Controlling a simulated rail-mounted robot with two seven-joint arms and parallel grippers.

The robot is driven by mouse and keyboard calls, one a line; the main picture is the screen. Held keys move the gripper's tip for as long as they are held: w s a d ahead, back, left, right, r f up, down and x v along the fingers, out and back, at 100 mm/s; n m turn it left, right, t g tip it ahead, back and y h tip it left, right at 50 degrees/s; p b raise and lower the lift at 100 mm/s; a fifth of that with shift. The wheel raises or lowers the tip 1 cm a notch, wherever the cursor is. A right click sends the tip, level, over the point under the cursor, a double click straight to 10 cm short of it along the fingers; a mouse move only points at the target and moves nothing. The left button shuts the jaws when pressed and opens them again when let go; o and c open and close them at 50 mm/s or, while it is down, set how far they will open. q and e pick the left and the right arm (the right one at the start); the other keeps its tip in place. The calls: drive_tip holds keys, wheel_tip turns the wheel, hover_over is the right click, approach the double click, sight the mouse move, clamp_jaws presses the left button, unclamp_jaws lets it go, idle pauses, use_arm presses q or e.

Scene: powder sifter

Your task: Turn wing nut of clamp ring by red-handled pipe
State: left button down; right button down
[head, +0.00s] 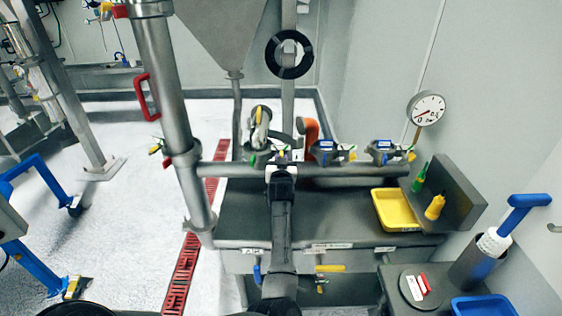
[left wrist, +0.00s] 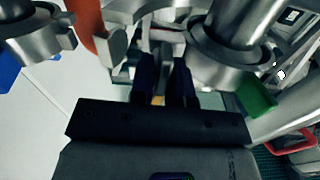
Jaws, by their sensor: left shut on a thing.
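My left gripper (head: 281,164) reaches up from the bottom of the head view to the horizontal pipe (head: 345,169). In the left wrist view its two dark fingers (left wrist: 166,62) are shut on a small metal part among the clamp fittings, which looks like the wing nut; the fingers hide most of it. A metal clamp ring (left wrist: 232,62) around a pipe is just right of the fingers. An orange-red curved handle (head: 311,131) stands to the right of the gripper; it also shows in the left wrist view (left wrist: 88,25). My right gripper is not in view.
A thick upright pipe (head: 163,75) with a red handle (head: 146,97) stands at left. Blue-topped valves (head: 325,147) line the horizontal pipe. A yellow tray (head: 396,210) and a pressure gauge (head: 426,108) are at right. A green part (left wrist: 257,97) sits close right of my fingers.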

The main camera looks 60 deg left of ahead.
use_arm(q)
drive_tip(key=n+p, duration=0.1)
drive_tip(key=n, duration=0.3)
drive_tip(key=shift+r+n, duration=0.1)
drive_tip(key=shift+n, duration=0.2)
drive_tip(key=n+p, duration=0.1)
drive_tip(key=n, duration=0.2)
drive_tip(key=shift+n+p, duration=0.35)
drive_tip(key=shift+n, duration=0.35)
drive_tip(key=c, duration=1.2)
unclamp_jaws()
